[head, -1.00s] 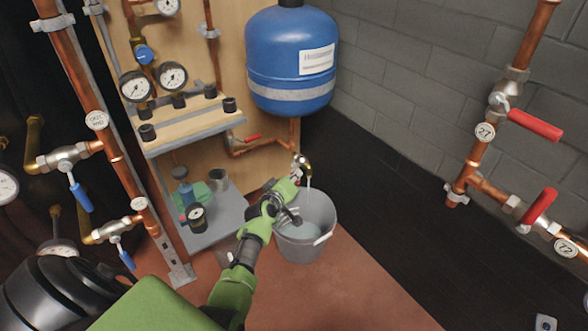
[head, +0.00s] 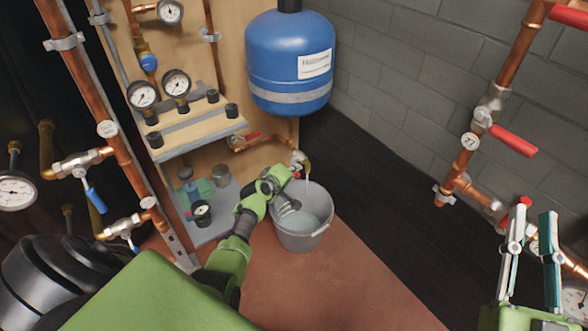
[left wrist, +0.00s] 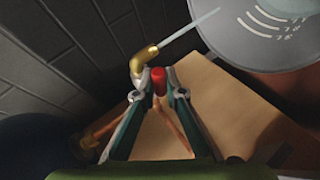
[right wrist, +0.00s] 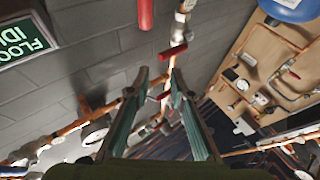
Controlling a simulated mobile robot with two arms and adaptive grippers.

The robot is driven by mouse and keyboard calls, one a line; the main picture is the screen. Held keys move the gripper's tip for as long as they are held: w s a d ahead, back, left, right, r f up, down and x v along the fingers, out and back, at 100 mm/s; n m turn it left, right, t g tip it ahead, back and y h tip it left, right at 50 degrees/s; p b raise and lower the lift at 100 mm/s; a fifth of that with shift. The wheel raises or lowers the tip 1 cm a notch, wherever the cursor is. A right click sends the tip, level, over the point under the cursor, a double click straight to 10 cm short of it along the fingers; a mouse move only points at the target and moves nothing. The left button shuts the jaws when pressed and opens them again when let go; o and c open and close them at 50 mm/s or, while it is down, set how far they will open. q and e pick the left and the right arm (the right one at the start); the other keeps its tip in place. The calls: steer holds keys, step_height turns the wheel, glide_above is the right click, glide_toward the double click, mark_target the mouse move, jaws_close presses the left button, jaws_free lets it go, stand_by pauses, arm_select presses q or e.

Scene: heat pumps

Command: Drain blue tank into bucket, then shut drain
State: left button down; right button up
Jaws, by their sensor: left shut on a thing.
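The blue tank (head: 289,62) hangs on the wall, with a copper pipe running down from it to a brass drain spout (head: 304,160). A thin stream runs from the spout (left wrist: 146,58) into the grey bucket (head: 300,239) on the floor, which holds some liquid. In the left wrist view the stream enters the bucket (left wrist: 235,38). My left gripper (left wrist: 158,82) is shut on the red drain handle (left wrist: 159,80) beside the spout; in the head view the arm partly hides it. My right gripper (right wrist: 158,80) is open and empty, at the right edge of the head view (head: 535,222).
A shelf with gauges (head: 205,128) stands left of the tank. Copper pipes with red-handled valves (head: 513,140) run along the right wall, close to my right gripper. Pipes with blue-handled valves (head: 95,200) stand at left. The red floor before the bucket is clear.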

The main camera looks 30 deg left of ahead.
steer(key=shift+w+f+g+h, duration=0.15)
steer(key=shift+w+f+g, duration=0.15)
steer(key=shift+f, duration=0.35)
steer(key=shift+w+f+g+h, duration=0.15)
steer(key=shift+f+g, duration=0.15)
steer(key=shift+f, duration=0.3)
arm_select(q)
steer(key=c, duration=2.1)
jaws_free()
steer(key=v, duration=1.2)
